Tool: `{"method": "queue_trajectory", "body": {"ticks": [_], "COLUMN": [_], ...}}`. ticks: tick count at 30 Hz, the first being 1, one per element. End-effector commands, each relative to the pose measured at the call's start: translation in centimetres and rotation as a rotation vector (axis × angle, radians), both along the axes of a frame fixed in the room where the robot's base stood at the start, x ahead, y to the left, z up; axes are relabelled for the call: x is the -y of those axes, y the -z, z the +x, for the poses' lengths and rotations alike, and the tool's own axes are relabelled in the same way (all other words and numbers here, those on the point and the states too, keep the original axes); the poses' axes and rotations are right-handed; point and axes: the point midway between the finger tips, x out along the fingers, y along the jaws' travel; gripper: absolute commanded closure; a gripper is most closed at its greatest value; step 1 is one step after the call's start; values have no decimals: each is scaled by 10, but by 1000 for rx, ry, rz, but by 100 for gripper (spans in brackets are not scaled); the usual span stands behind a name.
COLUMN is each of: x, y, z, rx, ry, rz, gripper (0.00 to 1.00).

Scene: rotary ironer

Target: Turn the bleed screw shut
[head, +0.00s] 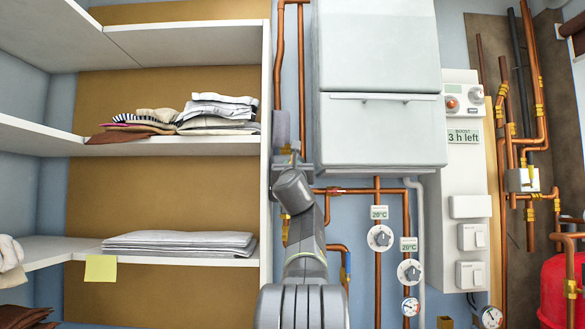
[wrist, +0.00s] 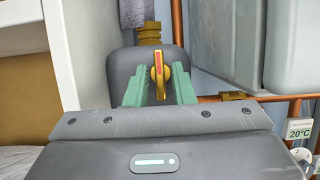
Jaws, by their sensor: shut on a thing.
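The bleed screw (wrist: 160,75) shows in the wrist view as a small yellow key with a red stripe, standing upright in front of a rounded dark grey body (wrist: 118,66). My gripper (wrist: 159,71) has its two green fingers on either side of the key and is shut on it. The screw's seat and stem are hidden behind the key and fingers.
A brass fitting (wrist: 149,33) sits above the grey body. A white shelf unit (head: 266,190) stands close on the left, a white boiler (head: 380,90) on the right. Copper pipes (head: 377,280) and dials (head: 380,238) lie right of my arm.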

Motion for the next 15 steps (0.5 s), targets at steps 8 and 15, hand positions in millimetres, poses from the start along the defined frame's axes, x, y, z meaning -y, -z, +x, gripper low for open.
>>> {"method": "queue_trajectory", "body": {"ticks": [8, 15], "x": [0, 0], "y": [0, 0], "z": [0, 0], "rx": [-1, 0], "ry": [1, 0], "rz": [-2, -1], "gripper": [100, 69]}}
